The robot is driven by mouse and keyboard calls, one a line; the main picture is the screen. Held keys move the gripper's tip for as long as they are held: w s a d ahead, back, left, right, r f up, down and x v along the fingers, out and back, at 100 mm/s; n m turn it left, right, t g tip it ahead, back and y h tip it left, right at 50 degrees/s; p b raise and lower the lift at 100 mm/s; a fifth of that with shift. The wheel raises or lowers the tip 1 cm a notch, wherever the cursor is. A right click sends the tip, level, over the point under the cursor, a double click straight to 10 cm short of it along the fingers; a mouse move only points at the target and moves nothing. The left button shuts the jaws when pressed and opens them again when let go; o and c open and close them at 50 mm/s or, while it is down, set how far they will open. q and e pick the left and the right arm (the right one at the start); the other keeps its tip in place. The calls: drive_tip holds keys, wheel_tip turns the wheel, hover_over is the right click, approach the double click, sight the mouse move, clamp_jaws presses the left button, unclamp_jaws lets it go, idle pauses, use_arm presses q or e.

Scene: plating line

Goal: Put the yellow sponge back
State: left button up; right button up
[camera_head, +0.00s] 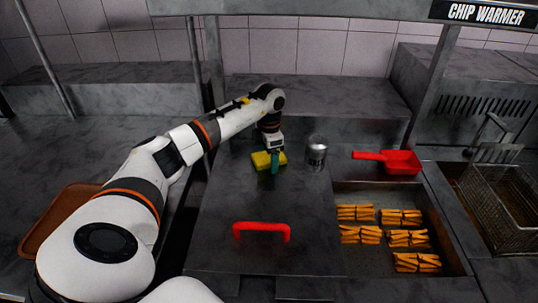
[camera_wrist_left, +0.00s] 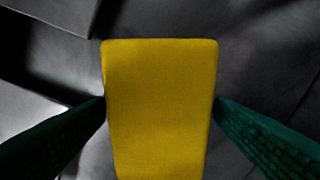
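The yellow sponge (camera_head: 262,160) is at the back of the grey metal counter, left of the silver can. It fills the middle of the left wrist view (camera_wrist_left: 160,110). My left gripper (camera_head: 275,162) reaches down at the sponge, with a teal finger in front of it. In the left wrist view the two green fingers (camera_wrist_left: 160,100) meet the sponge's left and right edges, so the gripper is shut on it. I cannot tell whether the sponge touches the counter. My right gripper is not in view.
A silver can (camera_head: 316,153) stands close to the right of the sponge. A red scoop (camera_head: 400,162) lies farther right. A red handle (camera_head: 261,228) rises from the metal lid in front. Chip portions (camera_head: 408,238) lie in the sunken bin (camera_head: 385,198). A fryer basket (camera_head: 500,205) is far right.

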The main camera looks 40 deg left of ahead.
sight(269, 156)
use_arm(q)
drive_tip(key=shift+r, duration=0.15)
drive_tip(key=shift+w+r, duration=0.1)
drive_tip(key=shift+r, duration=0.25)
wheel_tip(269, 156, up, 11)
drive_tip(key=b, duration=0.1)
drive_tip(key=shift+r+b, duration=0.15)
drive_tip(key=shift+b, duration=0.25)
